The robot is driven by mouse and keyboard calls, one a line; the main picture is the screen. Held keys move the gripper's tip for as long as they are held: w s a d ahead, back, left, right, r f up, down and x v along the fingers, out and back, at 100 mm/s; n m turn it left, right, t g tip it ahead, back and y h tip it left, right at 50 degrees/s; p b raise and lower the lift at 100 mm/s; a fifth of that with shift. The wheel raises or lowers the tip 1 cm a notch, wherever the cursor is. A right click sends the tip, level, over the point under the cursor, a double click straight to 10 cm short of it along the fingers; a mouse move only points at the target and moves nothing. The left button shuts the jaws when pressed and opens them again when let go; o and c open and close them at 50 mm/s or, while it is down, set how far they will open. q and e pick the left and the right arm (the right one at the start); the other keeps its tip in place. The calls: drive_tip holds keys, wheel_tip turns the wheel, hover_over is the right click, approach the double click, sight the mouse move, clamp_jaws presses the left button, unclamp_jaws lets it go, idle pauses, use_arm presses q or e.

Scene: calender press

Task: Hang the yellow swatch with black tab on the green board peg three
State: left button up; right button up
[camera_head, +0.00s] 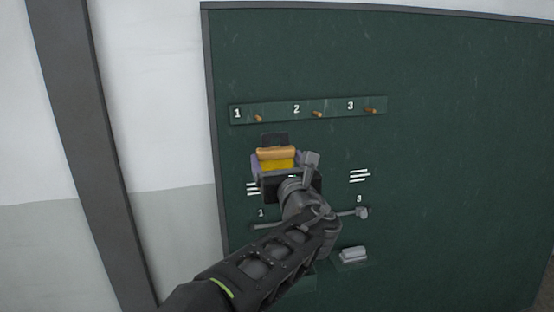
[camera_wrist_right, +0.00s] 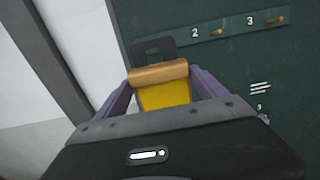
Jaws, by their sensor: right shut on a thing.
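The yellow swatch (camera_head: 277,164) is in my right gripper (camera_head: 277,160), which is shut on it in front of the green board (camera_head: 440,150). An orange-tan bar tops the swatch, with the black tab (camera_head: 275,140) above it. The right wrist view also shows the swatch (camera_wrist_right: 165,95) between the purple fingers and the black tab (camera_wrist_right: 155,50). Peg three (camera_head: 370,110) is a small wooden peg at the right end of the numbered rail. The gripper is below the rail, nearest pegs one and two. Peg three (camera_wrist_right: 273,21) also shows in the right wrist view. My left gripper is not in view.
Peg two (camera_head: 317,114) and peg one (camera_head: 259,118) look empty. A lower grey bar with an end knob (camera_head: 362,212) is partly hidden by my arm. A pale block on a ledge (camera_head: 353,253) is below. The board's right side is bare.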

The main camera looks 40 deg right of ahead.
idle(0.3)
use_arm(q)
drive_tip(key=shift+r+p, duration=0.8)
drive_tip(key=shift+p, duration=0.05)
use_arm(e)
drive_tip(key=v, duration=0.6)
drive_tip(key=w+a+f+n+t+y, duration=0.2)
drive_tip(key=w+a+f+n+y, duration=0.4)
drive_tip(key=w+a, duration=0.7)
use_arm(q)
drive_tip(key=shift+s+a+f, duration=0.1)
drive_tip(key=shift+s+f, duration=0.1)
use_arm(e)
drive_tip(key=w+a+f+y, duration=0.1)
drive_tip(key=a+f, duration=0.4)
drive_tip(key=f, duration=0.5)
drive_tip(key=w+a+f+y, duration=0.1)
drive_tip(key=w+a+f, duration=0.2)
drive_tip(key=a+f, duration=0.3)
wheel_tip(320, 180, down, 5)
drive_tip(key=shift+w+r+y, duration=0.1)
drive_tip(key=shift+w+y, duration=0.15)
drive_tip(key=shift+y, duration=0.15)
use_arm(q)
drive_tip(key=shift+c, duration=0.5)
